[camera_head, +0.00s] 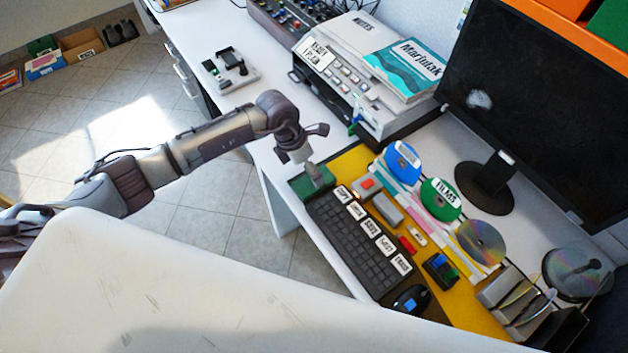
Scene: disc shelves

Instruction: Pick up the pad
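A green block (300,187) with a grey upright piece (318,174) lies at the left end of the black keyboard (355,240), at the corner of the yellow mat (352,160). It may be the pad, but I cannot be sure. My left gripper (298,152) is just above and left of it, pointing down. Whether they touch is unclear, and the finger opening is too small to judge. My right gripper is not in view.
Blue (402,160) and green (440,198) disc holders, a bare disc (481,242) and small items crowd the mat. A printer (350,70) and a monitor (545,105) stand behind. A black mouse (411,299) sits by the keyboard. The white desk left of the printer has free room.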

